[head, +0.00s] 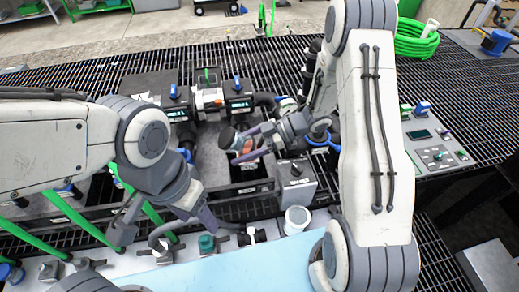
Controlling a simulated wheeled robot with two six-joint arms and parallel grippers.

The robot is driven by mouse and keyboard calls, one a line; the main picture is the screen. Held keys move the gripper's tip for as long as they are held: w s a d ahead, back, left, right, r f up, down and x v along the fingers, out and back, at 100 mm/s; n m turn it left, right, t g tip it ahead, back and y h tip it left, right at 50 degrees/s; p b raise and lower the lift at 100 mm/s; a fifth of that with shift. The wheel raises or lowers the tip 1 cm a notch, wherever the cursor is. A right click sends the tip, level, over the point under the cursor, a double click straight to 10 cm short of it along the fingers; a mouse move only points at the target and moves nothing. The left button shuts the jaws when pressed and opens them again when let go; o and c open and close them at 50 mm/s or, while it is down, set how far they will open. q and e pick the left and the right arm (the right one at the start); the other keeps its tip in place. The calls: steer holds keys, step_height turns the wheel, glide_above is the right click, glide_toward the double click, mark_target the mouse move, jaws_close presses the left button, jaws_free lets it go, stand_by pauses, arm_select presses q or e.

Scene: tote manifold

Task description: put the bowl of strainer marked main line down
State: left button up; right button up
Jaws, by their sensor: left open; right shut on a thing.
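My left gripper (163,230) is open and empty, low at the front left, over the near edge of the tote. The main line marking is too small to read.
A light blue mat (225,268) lies at the front. A white round cup (297,218) stands near it, below a grey box (296,184). Green hoses (70,212) cross the left side. A control panel (436,147) and a coiled green hose (414,42) are at right.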

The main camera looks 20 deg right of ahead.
steer(key=shift+a+r+n+g, duration=0.25)
steer(key=shift+a+g, duration=0.05)
steer(key=shift+a, duration=0.15)
steer(key=shift+a+r+n+g, duration=0.25)
steer(key=shift+a+g, duration=0.05)
steer(key=shift+a, duration=0.15)
steer(key=shift+w+a+g, duration=0.1)
steer(key=shift+a+g, duration=0.1)
steer(key=shift+g, duration=0.1)
arm_select(q)
steer(key=o, duration=0.4)
steer(key=shift+o, duration=1.1)
steer(key=shift+w+d+r, duration=0.15)
steer(key=shift+w, duration=0.15)
steer(key=w+d+m+y, duration=0.1)
steer(key=w+d+m, duration=0.2)
steer(key=w, duration=1)
steer(key=w+d+m, duration=0.3)
steer(key=w, duration=1)
step_height(320, 180, down, 12)
steer(key=shift+s+a+r, duration=0.15)
steer(key=shift+s+a, duration=0.05)
steer(key=shift+a, duration=0.05)
arm_select(e)
steer(key=w+a+f+n+g+h, duration=0.1)
steer(key=w+a+f+n+g, duration=0.2)
steer(key=f+n+g, duration=0.1)
steer(key=shift+w+f+n+g, duration=0.35)
steer(key=shift+n+g, duration=0.05)
